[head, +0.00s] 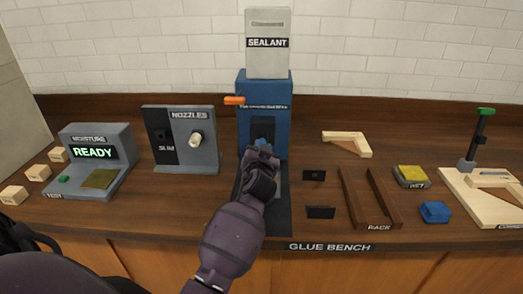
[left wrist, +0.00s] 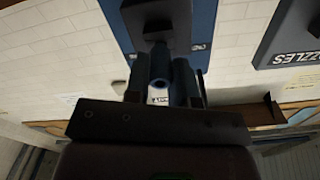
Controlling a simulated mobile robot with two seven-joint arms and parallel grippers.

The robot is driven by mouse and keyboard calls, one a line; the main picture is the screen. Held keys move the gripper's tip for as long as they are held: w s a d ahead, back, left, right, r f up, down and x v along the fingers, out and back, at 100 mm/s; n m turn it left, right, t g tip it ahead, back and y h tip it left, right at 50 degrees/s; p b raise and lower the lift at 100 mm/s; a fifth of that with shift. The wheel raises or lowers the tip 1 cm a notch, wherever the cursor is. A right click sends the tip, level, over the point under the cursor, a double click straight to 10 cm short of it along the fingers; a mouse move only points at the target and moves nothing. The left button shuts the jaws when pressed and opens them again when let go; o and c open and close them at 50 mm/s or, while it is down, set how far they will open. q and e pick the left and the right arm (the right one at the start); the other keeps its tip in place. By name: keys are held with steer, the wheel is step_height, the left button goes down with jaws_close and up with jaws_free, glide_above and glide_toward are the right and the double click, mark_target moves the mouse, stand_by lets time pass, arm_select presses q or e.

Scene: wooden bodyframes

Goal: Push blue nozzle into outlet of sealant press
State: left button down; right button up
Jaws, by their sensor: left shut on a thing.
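The sealant press (head: 264,95) is a blue column with a white SEALANT cartridge (head: 267,45) on top and an orange lever (head: 234,100). My left gripper (head: 262,148) is in front of its lower part and hides much of it. In the left wrist view, my left gripper (left wrist: 161,88) is shut on the blue nozzle (left wrist: 160,66), a short tube with a round open end. The dark outlet block (left wrist: 158,18) lies just beyond the nozzle, in line with it. I cannot tell whether they touch. My right gripper is not in view.
The nozzles board (head: 182,140) with a pale peg stands left of the press. The moisture tester (head: 95,160) reads READY farther left. Two small dark plates, a wooden rack (head: 370,198), a blue block (head: 435,211) and a clamp stand (head: 484,135) are to the right.

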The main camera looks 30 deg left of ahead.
arm_select(q)
steer(key=shift+x, duration=0.85)
steer(key=c, duration=0.9)
jaws_free()
steer(key=shift+s, duration=0.1)
steer(key=b+v, duration=0.1)
steer(key=v, duration=0.9)
steer(key=shift+s+d, duration=0.25)
steer(key=shift+s, duration=0.05)
